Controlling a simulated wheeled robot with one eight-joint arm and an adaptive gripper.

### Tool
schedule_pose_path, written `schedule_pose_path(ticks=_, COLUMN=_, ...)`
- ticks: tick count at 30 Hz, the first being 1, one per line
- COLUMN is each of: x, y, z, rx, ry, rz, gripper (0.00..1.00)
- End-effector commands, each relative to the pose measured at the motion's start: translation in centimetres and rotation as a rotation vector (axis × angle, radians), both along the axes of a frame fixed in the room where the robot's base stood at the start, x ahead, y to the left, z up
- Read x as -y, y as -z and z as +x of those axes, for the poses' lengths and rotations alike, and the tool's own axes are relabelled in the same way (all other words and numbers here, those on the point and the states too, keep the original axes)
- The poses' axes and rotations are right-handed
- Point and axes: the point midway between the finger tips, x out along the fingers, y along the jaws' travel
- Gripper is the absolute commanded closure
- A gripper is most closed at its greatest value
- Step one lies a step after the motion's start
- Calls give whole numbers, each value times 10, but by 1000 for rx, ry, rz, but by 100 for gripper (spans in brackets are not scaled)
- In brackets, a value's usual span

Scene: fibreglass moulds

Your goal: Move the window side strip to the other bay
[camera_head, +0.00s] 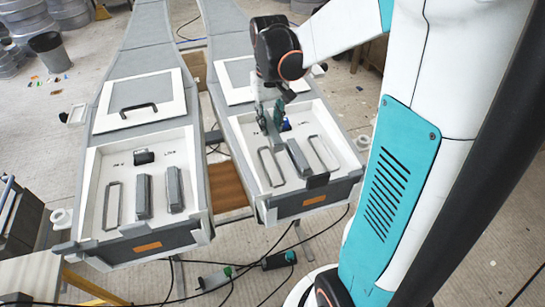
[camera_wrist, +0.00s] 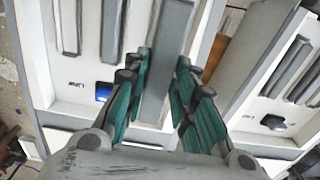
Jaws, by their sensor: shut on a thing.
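My gripper (camera_head: 272,120) is over the far part of the right bay (camera_head: 258,203), pointing down. In the wrist view its green-padded fingers (camera_wrist: 160,95) are shut on a long grey strip (camera_wrist: 168,55), which runs away from me between them. In the head view the held strip is hard to make out near the fingers, and I cannot tell its height above the bay floor. Another grey strip (camera_head: 298,158) lies in the middle of the right bay. The left bay (camera_head: 90,215) holds two grey strips (camera_head: 144,196) (camera_head: 175,188) and an outlined slot (camera_head: 113,205).
Small dark box-like parts sit at the far side of the left bay (camera_head: 144,157) and the right bay (camera_head: 286,125). Raised bay walls and a gap with a brown board (camera_head: 227,187) separate the moulds. A handled lid (camera_head: 138,108) lies behind the left bay. Cables cross the floor in front.

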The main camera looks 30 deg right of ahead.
Motion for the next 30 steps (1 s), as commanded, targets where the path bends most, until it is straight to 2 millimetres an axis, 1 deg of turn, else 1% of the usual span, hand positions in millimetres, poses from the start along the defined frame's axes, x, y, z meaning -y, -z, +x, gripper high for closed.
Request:
schedule_pose_path(ticks=1, x=0, y=16, z=0, rx=0, ry=0, rz=0, gripper=100)
schedule_pose_path(ticks=3, x=0, y=33, z=0, rx=0, ry=0, rz=0, gripper=100)
schedule_pose_path(ticks=6, x=0, y=58, z=0, rx=0, ry=0, rz=0, gripper=100)
schedule_pose_path(ticks=10, x=0, y=83, z=0, rx=0, ry=0, rz=0, gripper=100)
schedule_pose_path(ticks=13, x=0, y=95, z=0, rx=0, ry=0, rz=0, gripper=100)
schedule_pose_path(ticks=20, x=0, y=108, z=0, rx=0, ry=0, rz=0, gripper=100)
schedule_pose_path(ticks=27, x=0, y=142, z=0, rx=0, ry=0, rz=0, gripper=100)
schedule_pose_path(ticks=30, x=0, y=144, z=0, rx=0, ry=0, rz=0, gripper=100)
